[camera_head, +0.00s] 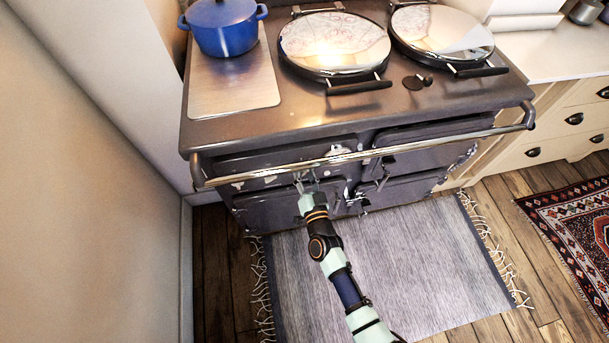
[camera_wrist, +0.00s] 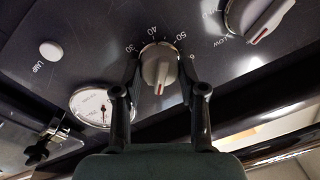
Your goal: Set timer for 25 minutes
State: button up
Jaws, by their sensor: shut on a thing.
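The timer knob (camera_wrist: 159,68) is a round grey dial on the dark front panel of the range cooker. The numbers 30, 40, 50 and a partly cut-off 6 show around its top. Its red-and-white pointer mark faces down in the wrist view, where the figures are hidden. My gripper (camera_wrist: 160,92) has one finger on each side of the knob and is shut on it. In the head view my gripper (camera_head: 306,182) is at the cooker's front, by the rail, and the knob cannot be made out there.
A second knob (camera_wrist: 262,15) is up and right. A lamp button (camera_wrist: 51,51) and a round gauge (camera_wrist: 90,103) are on the left. A metal rail (camera_head: 258,171) runs across the cooker front. A blue pot (camera_head: 224,32) stands on top.

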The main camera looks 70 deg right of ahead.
jog(key=shift+f+m+g+h+b, duration=0.1)
jog(key=shift+m+g+h+b, duration=0.3)
jog(key=shift+m, duration=4)
jog(key=shift+m+g+h+b, duration=0.1)
jog(key=shift+m+b, duration=0.6)
jog(key=shift+m, duration=3.7)
jog(key=o, duration=1.1)
jog(key=shift+o, duration=0.2)
jog(key=shift+a, duration=0.15)
jog(key=v, duration=1.1)
jog(key=shift+s+a, duration=0.2)
jog(key=shift+a, duration=0.2)
